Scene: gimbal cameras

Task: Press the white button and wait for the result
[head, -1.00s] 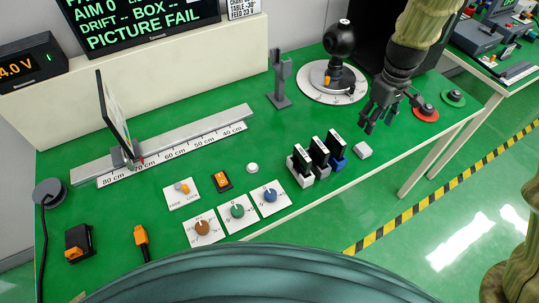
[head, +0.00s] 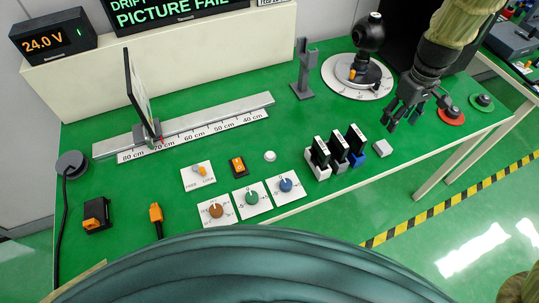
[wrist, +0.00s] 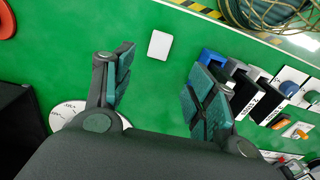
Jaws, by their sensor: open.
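A small round white button (head: 270,156) sits on the green table in the head view, right of the orange rocker switch and behind the dial plates. A white block (head: 382,148) lies near the table's front edge, right of the card holders; it also shows in the wrist view (wrist: 159,45), beyond the gap between my fingers. My gripper (head: 402,118) is open and empty above the right part of the table, near the white block and apart from it. Its two fingers are spread in the wrist view (wrist: 158,85). The round button cannot be made out in the wrist view.
Card holders (head: 322,172) with black cards stand between button and block. Dial plates (head: 286,186) line the front edge. A grey post (head: 303,75) and a black ball on a round base (head: 357,88) stand behind. The monitor (head: 178,12) reads "PICTURE FAIL".

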